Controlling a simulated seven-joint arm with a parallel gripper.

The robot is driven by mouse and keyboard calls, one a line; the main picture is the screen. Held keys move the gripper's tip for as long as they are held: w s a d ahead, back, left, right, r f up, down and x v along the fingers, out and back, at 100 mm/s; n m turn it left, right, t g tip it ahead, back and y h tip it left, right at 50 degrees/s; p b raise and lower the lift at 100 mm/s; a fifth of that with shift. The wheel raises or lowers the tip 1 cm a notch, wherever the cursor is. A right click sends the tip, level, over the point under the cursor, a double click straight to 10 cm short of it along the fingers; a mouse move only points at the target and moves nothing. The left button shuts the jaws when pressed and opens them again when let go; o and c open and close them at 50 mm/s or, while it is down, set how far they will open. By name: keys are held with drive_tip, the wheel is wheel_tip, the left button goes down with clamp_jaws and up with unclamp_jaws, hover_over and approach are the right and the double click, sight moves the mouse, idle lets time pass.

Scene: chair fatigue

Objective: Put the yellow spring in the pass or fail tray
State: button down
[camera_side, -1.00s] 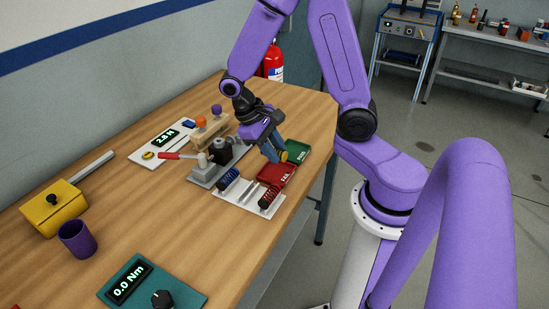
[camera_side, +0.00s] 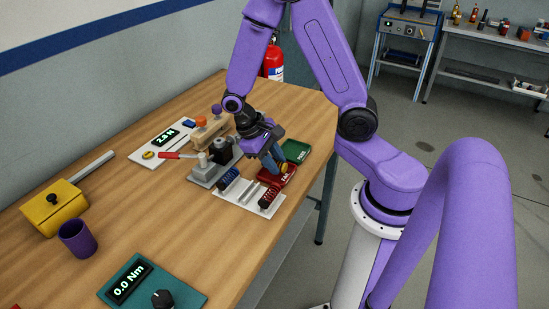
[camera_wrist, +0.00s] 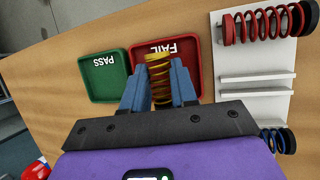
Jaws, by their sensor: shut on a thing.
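My gripper (camera_side: 274,158) is shut on the yellow spring (camera_wrist: 158,75), which sits between the two blue fingers. In the wrist view the spring's far end overlaps the red FAIL tray (camera_wrist: 192,50). In the side view the spring (camera_side: 283,168) is over the red FAIL tray (camera_side: 279,181); I cannot tell whether it touches the tray floor. The green PASS tray (camera_wrist: 104,86) lies just left of the red one in the wrist view and behind it in the side view (camera_side: 298,150). Both trays look otherwise empty.
A white rack (camera_side: 249,193) with a blue spring (camera_side: 229,182) and a dark red spring (camera_side: 269,196) stands beside the red tray. A lever tester (camera_side: 213,160) stands left of my gripper. A purple cup (camera_side: 77,238) and yellow box (camera_side: 53,207) are farther left.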

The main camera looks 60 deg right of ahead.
drive_tip(key=shift+f, duration=0.1)
drive_tip(key=c, duration=0.9)
unclamp_jaws()
drive_tip(key=shift+r, duration=0.35)
drive_tip(key=v, duration=1.2)
drive_tip(key=shift+s+a+r+n+t+y, duration=0.1)
drive_tip(key=shift+s+a+n+t+y, duration=0.6)
drive_tip(key=shift+s+n, duration=1.9)
drive_tip(key=shift+s+a+r+n+t+y, duration=0.1)
drive_tip(key=shift+s+a+n+t+y, duration=0.2)
drive_tip(key=shift+s+a+n+t, duration=1.95)
drive_tip(key=shift+s+a+r+n+g+y, duration=0.15)
drive_tip(key=shift+s+n+g+y, duration=0.45)
drive_tip(key=shift+s+n, duration=2.25)
